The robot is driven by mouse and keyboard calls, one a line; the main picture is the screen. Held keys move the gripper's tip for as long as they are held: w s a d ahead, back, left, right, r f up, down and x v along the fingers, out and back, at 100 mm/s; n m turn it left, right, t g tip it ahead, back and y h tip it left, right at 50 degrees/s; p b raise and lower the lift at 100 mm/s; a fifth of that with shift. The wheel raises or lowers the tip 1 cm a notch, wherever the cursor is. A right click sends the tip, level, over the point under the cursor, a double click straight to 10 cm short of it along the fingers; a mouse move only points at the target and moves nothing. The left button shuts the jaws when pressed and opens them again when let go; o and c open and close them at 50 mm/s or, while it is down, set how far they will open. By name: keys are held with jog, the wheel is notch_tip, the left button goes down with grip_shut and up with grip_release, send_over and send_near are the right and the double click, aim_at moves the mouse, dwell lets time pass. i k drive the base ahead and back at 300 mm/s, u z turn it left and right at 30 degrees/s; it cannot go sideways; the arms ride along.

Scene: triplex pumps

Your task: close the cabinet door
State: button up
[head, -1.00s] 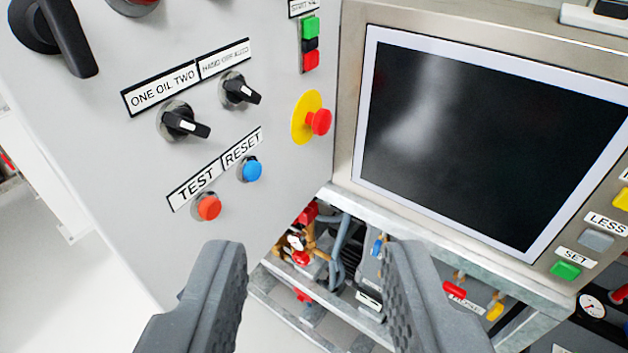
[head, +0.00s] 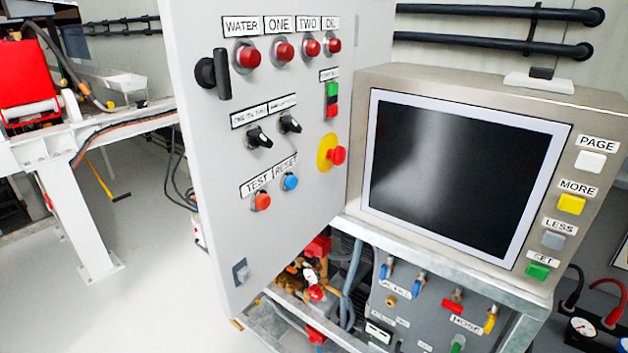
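The cabinet door (head: 225,190) is a light grey panel left of centre in the head view. It stands at an angle, its left edge nearer me and its right edge beside the monitor. A black handle (head: 222,75) stands out near its upper left edge, upright. The door's front carries labelled red lamps, two black knobs, a yellow and red stop button, and orange and blue buttons. What is behind the door is hidden. My gripper is not in view.
A beige monitor box (head: 460,180) with coloured buttons sits right of the door on a metal frame. Below are red fittings (head: 315,292), hoses and a valve panel. White floor (head: 150,240) is clear at left. A white steel stand (head: 70,200) bears a red machine (head: 22,88).

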aim_at(229, 175)
jog(key=u, duration=0.1)
jog(key=i, duration=0.9)
jog(key=z, duration=0.8)
jog(key=k, duration=0.95)
jog(key=u, duration=0.7)
jog(key=i, duration=0.5)
jog(key=z, duration=0.1)
